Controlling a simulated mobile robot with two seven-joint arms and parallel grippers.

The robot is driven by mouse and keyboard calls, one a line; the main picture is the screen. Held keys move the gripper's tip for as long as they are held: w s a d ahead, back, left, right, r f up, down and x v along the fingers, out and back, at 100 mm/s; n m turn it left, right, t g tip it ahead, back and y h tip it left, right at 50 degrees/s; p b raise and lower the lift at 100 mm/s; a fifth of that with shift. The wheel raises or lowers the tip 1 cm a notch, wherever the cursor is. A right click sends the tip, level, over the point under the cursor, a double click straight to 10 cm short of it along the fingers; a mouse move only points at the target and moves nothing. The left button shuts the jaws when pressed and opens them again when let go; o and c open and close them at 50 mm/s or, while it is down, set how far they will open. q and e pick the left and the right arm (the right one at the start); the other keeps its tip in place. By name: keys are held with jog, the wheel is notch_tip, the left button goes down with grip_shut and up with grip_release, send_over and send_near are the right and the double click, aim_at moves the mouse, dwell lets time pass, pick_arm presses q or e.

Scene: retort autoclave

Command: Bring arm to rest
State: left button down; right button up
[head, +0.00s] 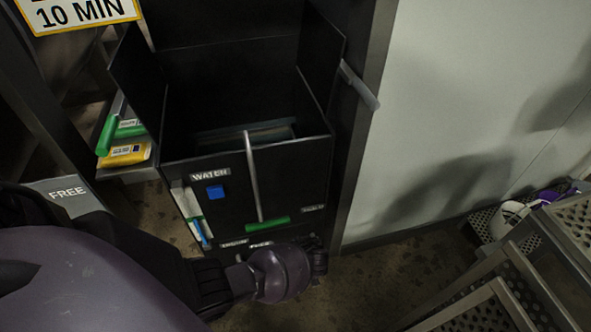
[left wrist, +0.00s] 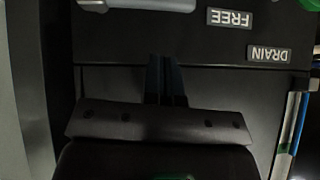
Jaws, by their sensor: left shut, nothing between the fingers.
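My left arm comes in from the lower left in the head view, its purple wrist low in front of the black autoclave (head: 190,160). My left gripper (head: 320,263) is at the foot of the autoclave's front, partly hidden by the wrist. In the left wrist view the two dark fingers of the gripper (left wrist: 165,82) are together with nothing between them. They point at a dark panel with upside-down FREE (left wrist: 231,18) and DRAIN (left wrist: 269,54) labels. Whether the fingertips touch the panel I cannot tell. My right gripper is in neither view.
The autoclave's top is open. A lever with a green grip (head: 267,225) and a blue button (head: 215,192) are on its front. Green and yellow packs (head: 125,153) lie on a shelf at left. Perforated metal racks (head: 495,285) stand at lower right. Floor between is clear.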

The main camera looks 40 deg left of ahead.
pick_arm(q)
jog(key=p+v, duration=0.2)
jog(key=v, duration=0.5)
jog(key=shift+s+r, duration=0.2)
jog(key=shift+r, duration=0.1)
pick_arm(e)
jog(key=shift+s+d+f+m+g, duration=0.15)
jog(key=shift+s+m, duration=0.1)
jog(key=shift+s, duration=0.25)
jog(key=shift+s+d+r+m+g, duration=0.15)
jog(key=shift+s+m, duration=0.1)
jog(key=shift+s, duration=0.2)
pick_arm(q)
jog(key=shift+a, duration=0.15)
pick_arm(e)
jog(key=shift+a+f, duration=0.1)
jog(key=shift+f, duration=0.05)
